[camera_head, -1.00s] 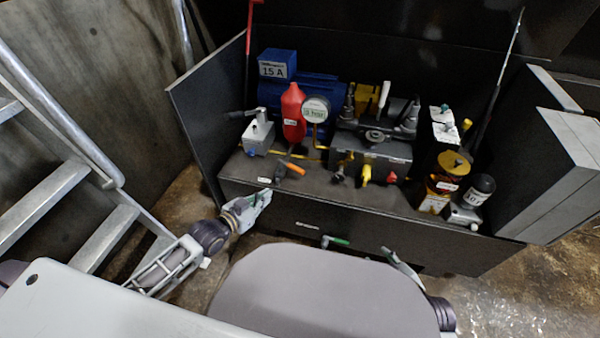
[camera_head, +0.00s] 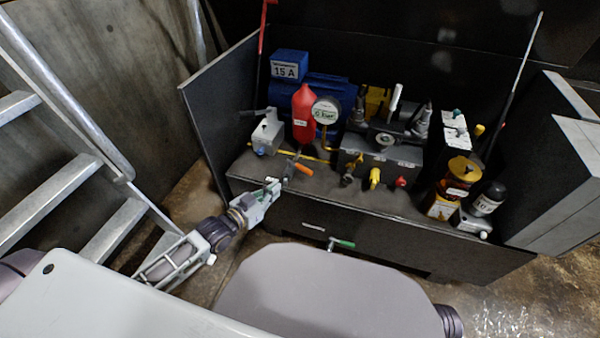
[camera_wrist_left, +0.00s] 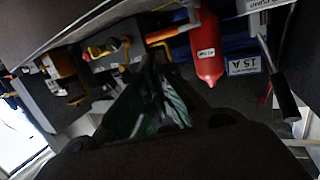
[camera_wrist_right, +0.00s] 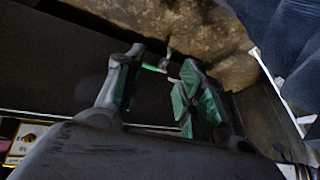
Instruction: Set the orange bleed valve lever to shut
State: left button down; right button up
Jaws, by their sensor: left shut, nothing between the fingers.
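The orange lever (camera_head: 302,168) sits near the front edge of the machine shelf, on a dark fitting, slanting down to the right. My left gripper (camera_head: 274,186) is shut and empty, just in front of and left of the lever at the shelf edge. A gap seems to remain, but contact is hard to judge. Its fingers (camera_wrist_left: 155,85) fill the lower middle of the wrist view. My right gripper (camera_wrist_right: 158,82) is open and empty in its own wrist view, and out of the head view.
A red bottle (camera_head: 303,115), a gauge (camera_head: 326,110) and a grey box with a dark handle (camera_head: 267,133) stand behind the lever. Yellow (camera_head: 375,177) and red (camera_head: 400,182) knobs lie right of it. A green-handled valve (camera_head: 342,243) projects from the front below.

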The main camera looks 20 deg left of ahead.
pick_arm(q)
jog(key=shift+w, duration=0.2)
pick_arm(e)
jog(key=shift+f, duration=0.15)
